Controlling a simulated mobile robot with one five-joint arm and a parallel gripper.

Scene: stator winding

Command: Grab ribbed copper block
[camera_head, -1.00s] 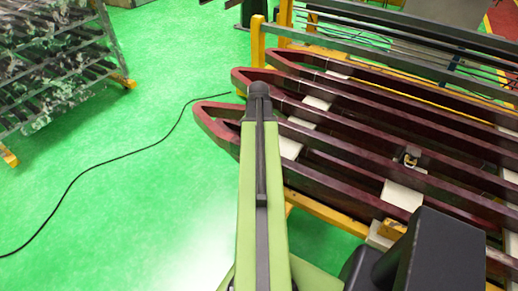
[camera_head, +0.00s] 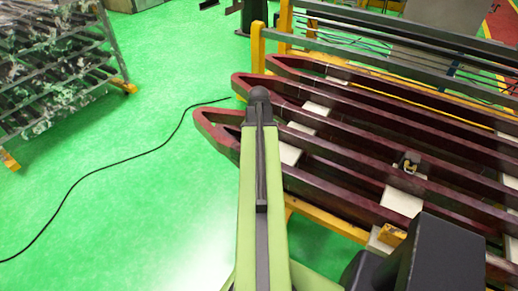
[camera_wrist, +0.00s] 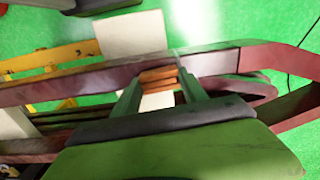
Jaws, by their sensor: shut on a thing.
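The ribbed copper block (camera_wrist: 158,77) shows in the wrist view as an orange-brown ridged piece between my two fingers. My gripper (camera_wrist: 160,87) is shut on it, with one green finger on each side. The block is close to a dark red coil bar (camera_wrist: 80,88); I cannot tell whether they touch. In the head view my arm reaches over the left ends of the coils, and its own links hide the gripper and the block.
Several long dark red coils (camera_head: 340,132) lie on a yellow-framed rack (camera_head: 325,219) with white pads (camera_head: 402,200) between. A small yellowish metal fitting (camera_head: 410,165) sits among them. A grey rack (camera_head: 60,60) stands at left. A black cable (camera_head: 100,168) crosses the open green floor.

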